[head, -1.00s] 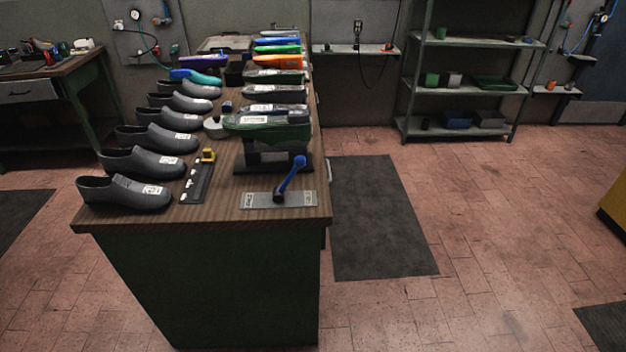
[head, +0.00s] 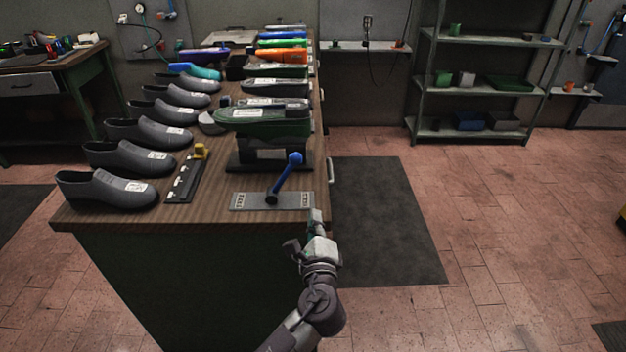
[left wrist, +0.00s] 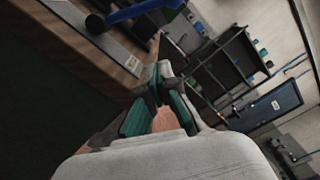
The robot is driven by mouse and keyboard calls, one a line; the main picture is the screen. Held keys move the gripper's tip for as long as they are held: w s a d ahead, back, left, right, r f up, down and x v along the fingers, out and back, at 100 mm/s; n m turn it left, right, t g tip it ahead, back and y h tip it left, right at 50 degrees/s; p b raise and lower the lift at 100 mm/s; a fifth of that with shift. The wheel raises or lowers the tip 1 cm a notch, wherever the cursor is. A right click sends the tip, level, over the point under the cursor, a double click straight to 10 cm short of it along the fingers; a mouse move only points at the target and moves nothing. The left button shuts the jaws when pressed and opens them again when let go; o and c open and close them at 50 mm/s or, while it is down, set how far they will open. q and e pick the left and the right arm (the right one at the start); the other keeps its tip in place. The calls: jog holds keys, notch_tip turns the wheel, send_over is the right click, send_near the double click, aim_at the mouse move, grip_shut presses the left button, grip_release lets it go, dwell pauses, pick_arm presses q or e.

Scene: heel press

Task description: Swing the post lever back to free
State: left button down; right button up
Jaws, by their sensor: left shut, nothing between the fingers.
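The post lever (head: 284,178) is a blue arm with a round knob on a dark pivot. It leans up and to the right in the head view. It stands on a grey base plate (head: 240,201) with a printed label at each end, near the bench's front edge. In the left wrist view the blue lever (left wrist: 140,10) and the plate (left wrist: 112,45) show at the top left. My left gripper (head: 316,214) is shut and empty at the bench's front right corner, to the right of the lever and apart from it. My right gripper is not in view.
A green shoe form (head: 265,122) on a dark stand is behind the lever. A row of grey shoes (head: 110,190) lines the bench's left side. A black strip with a yellow end (head: 184,181) lies left of the plate. The floor right of the bench is clear around a dark mat (head: 385,220).

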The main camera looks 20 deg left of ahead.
aim_at(285, 175)
pick_arm(q)
jog(key=shift+r, duration=0.4)
jog(key=x, duration=0.3)
jog(key=p+x, duration=0.1)
jog(key=x, duration=0.3)
jog(key=p+x, duration=0.1)
jog(key=x, duration=0.2)
jog(key=shift+w+a+r, duration=0.15)
jog(key=shift+a+r, duration=0.05)
jog(key=shift+r, duration=0.05)
jog(key=a, duration=0.1)
jog(key=a+r+p, duration=0.1)
jog(key=a+p, duration=0.1)
jog(key=shift+s+r, duration=0.3)
jog(key=shift+s, duration=0.05)
jog(key=shift+a, duration=0.1)
jog(key=shift+w+f, duration=0.1)
